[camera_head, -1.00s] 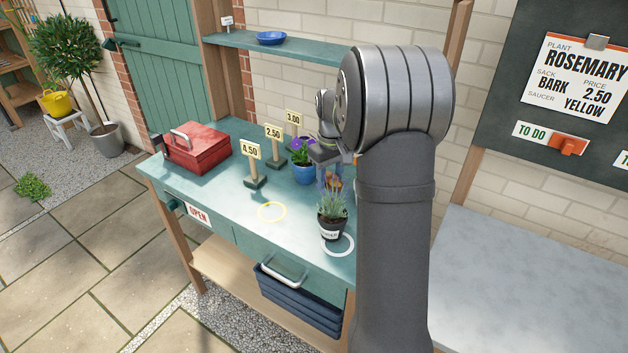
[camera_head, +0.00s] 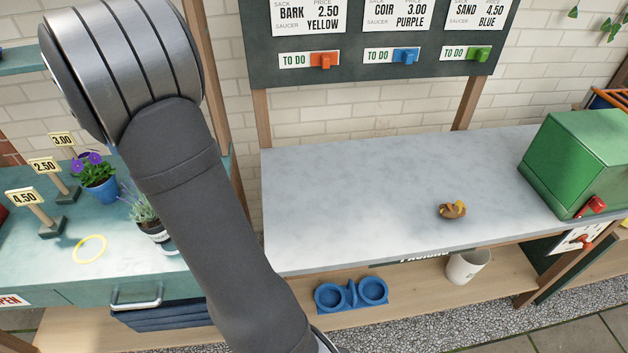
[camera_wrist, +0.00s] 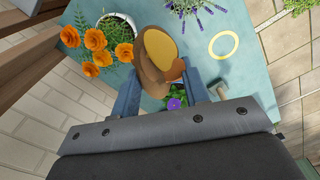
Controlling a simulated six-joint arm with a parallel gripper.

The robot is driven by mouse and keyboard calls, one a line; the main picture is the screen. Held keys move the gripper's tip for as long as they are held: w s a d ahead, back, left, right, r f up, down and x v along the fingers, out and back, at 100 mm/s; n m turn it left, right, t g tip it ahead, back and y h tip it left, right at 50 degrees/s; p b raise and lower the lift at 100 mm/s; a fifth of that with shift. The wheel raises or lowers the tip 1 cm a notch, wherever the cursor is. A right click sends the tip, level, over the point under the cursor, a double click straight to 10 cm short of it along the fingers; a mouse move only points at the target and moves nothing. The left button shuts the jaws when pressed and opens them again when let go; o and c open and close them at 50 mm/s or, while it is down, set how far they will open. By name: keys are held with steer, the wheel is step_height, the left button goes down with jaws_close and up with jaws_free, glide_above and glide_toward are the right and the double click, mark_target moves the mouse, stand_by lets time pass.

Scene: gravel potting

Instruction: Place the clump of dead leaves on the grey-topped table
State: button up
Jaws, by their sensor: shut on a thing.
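A clump of dead leaves (camera_wrist: 150,72), brown with a yellow-tan leaf, is between the two blue fingers of my gripper (camera_wrist: 162,85) in the wrist view. My gripper is shut on it, above the teal bench top. In the head view my arm hides the gripper and this clump. The grey-topped table (camera_head: 350,190) is right of my arm. A similar small brown and yellow clump (camera_head: 452,210) lies on its right half.
A green box (camera_head: 580,160) with a red handle stands at the table's right end. The table's left and middle are clear. Orange flowers (camera_wrist: 95,45) in a pot, lavender (camera_wrist: 190,8) and a yellow ring (camera_wrist: 224,45) are below my gripper.

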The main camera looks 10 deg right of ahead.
steer(key=w+d+m, duration=0.2)
steer(key=w+d, duration=0.2)
steer(key=d, duration=0.9)
steer(key=w+d+m, duration=0.3)
steer(key=w+d, duration=0.1)
steer(key=d, duration=0.8)
steer(key=w+d+m, duration=0.2)
steer(key=w+d, duration=0.2)
steer(key=d, duration=0.9)
steer(key=s+d+m, duration=0.2)
steer(key=s+d, duration=0.3)
steer(key=d, duration=0.7)
steer(key=s+d+m, duration=0.2)
steer(key=s+d, duration=0.2)
steer(key=d, duration=0.9)
steer(key=s+d+m, duration=0.2)
steer(key=s+d, duration=0.3)
steer(key=d, duration=0.7)
glide_above(392, 177)
step_height(392, 177, down, 24)
steer(key=shift+s+f, duration=0.1)
steer(key=shift+f, duration=1.85)
steer(key=shift+f, duration=0.15)
